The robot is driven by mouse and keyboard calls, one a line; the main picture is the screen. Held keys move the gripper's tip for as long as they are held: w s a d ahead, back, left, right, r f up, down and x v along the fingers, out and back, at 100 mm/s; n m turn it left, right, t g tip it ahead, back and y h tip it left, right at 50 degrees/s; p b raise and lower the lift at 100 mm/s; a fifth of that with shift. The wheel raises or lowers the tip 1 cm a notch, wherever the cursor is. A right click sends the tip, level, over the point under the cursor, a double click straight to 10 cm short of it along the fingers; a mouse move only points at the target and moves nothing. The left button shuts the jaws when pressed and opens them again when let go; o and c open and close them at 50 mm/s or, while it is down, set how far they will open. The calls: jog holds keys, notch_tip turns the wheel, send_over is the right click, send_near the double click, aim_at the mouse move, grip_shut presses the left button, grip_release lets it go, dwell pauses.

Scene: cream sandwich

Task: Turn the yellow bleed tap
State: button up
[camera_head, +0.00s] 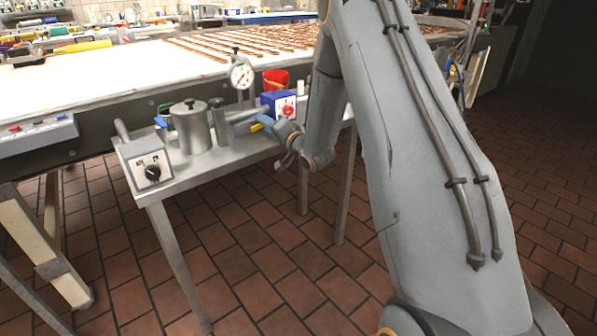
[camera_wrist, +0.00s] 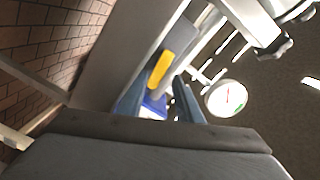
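The yellow bleed tap (camera_head: 256,127) shows as a small yellow handle at the right end of the grey metal apparatus on the steel bench. In the wrist view the yellow tap (camera_wrist: 159,69) lies just beyond my fingertips, roughly between them and tilted. My gripper (camera_head: 267,121) is low at the bench's right side, close to the tap. In the wrist view the two blue fingers of my gripper (camera_wrist: 161,88) stand apart with nothing held between them. I cannot tell whether a finger touches the tap.
A dial gauge (camera_head: 241,76) stands behind the tap. A blue box with a red knob (camera_head: 287,110) and a red cup (camera_head: 276,79) are nearby. A grey pot (camera_head: 191,126) and a control box (camera_head: 148,165) stand to the left. The tiled floor in front is clear.

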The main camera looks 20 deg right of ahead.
jog(key=n, duration=0.2)
jog(key=a+r+n+b, duration=0.1)
jog(key=n, duration=0.1)
jog(key=shift+r+b, duration=0.15)
jog(key=shift+b, duration=0.15)
jog(key=n, duration=0.2)
jog(key=a+n+b, duration=0.1)
jog(key=n+b, duration=0.1)
jog(key=n, duration=0.1)
jog(key=shift+s+a+r+n, duration=0.3)
jog(key=shift+r, duration=0.1)
jog(key=s+d+f+m+g+h+p, duration=0.1)
jog(key=s+d+g+h+p, duration=0.2)
jog(key=s, duration=2.6)
jog(key=g+h+p, duration=0.3)
jog(key=g+p, duration=0.1)
jog(key=g, duration=0.4)
jog(key=shift+s+d+f+p, duration=0.15)
jog(key=shift+s+f+p, duration=0.15)
jog(key=shift+f+p, duration=0.1)
